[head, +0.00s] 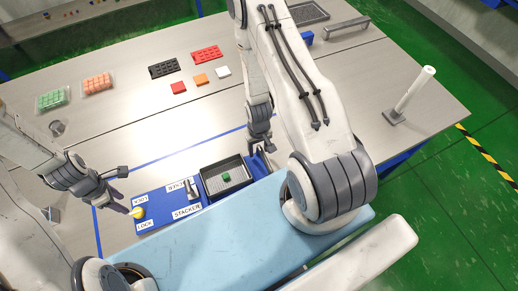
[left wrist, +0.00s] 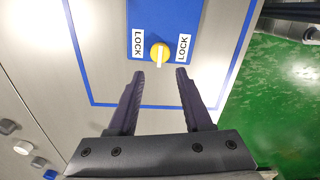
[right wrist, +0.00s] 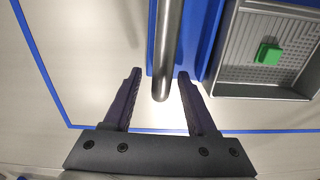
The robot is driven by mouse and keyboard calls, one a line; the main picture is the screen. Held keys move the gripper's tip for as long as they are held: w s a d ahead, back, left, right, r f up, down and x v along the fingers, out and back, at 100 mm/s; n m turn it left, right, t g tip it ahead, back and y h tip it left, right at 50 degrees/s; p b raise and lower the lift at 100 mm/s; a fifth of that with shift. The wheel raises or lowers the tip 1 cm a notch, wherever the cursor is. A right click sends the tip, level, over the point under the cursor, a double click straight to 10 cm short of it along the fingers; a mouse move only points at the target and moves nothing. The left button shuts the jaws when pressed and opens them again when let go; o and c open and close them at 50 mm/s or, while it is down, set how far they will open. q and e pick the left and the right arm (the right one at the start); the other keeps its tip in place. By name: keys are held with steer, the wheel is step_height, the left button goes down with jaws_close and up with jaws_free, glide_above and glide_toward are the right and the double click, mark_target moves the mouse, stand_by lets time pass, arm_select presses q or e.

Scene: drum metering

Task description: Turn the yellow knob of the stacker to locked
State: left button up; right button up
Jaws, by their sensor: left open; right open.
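The yellow knob (head: 137,213) sits at the left end of the blue stacker panel (head: 160,204). In the left wrist view the knob (left wrist: 160,55) has a white pointer standing nearly vertical in the picture, between two white labels that both seem to read LOCK. My left gripper (head: 124,189) is open and empty, close to the knob. In the left wrist view the knob lies just beyond the gap between its fingertips (left wrist: 159,75), apart from them. My right gripper (head: 262,148) is open beside the tray, with a grey bar (right wrist: 168,50) reaching between its fingers.
A dark tray (head: 224,195) with a green block (head: 226,177) stands right of the panel. A black lever (head: 190,190) rises from the panel. Coloured bricks and plates lie further back. A white post (head: 412,95) stands at the right. The middle of the table is clear.

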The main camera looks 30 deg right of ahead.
steer(key=shift+f, duration=0.4)
jaws_close()
stand_by(1.1)
arm_select(q)
steer(key=o, duration=0.4)
